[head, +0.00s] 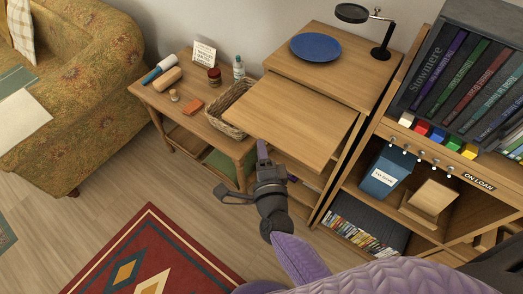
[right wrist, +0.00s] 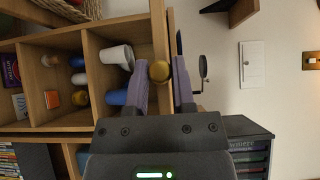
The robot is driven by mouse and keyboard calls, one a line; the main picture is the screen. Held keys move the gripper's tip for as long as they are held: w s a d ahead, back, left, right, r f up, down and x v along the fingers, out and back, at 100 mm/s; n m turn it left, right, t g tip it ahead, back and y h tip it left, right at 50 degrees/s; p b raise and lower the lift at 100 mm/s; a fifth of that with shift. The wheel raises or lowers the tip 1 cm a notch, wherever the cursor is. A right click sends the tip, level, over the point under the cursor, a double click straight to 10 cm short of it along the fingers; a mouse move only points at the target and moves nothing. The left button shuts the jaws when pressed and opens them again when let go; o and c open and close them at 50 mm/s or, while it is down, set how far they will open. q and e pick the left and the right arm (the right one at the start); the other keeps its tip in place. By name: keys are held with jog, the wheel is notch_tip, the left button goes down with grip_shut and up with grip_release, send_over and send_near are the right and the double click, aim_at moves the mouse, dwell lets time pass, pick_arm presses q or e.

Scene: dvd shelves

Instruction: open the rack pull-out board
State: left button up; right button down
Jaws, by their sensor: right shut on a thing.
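The rack's pull-out board (head: 295,122) is a flat wooden panel standing out from the rack (head: 335,72), below its top. My right gripper (head: 263,150) is at the board's front edge, near its left corner. In the right wrist view my right gripper (right wrist: 160,80) has its two purple fingers on either side of a round brass knob (right wrist: 160,71) and is shut on it. The board's edge shows there as a wooden strip (right wrist: 160,35) behind the knob. My left gripper is not in view.
A blue plate (head: 315,47) and a black magnifier stand (head: 381,52) are on the rack top. A side table (head: 150,95) with a wicker basket (head: 228,122) is close on the left. A shelf with dark cases (head: 470,85) stands right. Open floor (head: 110,185) lies front left.

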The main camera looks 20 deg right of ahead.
jog(key=shift+s+a, duration=0.25)
jog(key=shift+a, duration=0.1)
jog(key=shift+c, duration=2.3)
grip_release()
jog(key=shift+w, duration=0.1)
jog(key=s+a, duration=0.1)
jog(key=s, duration=0.9)
jog(key=shift+a+p, duration=0.15)
jog(key=shift+p, duration=0.3)
jog(key=shift+w, duration=0.1)
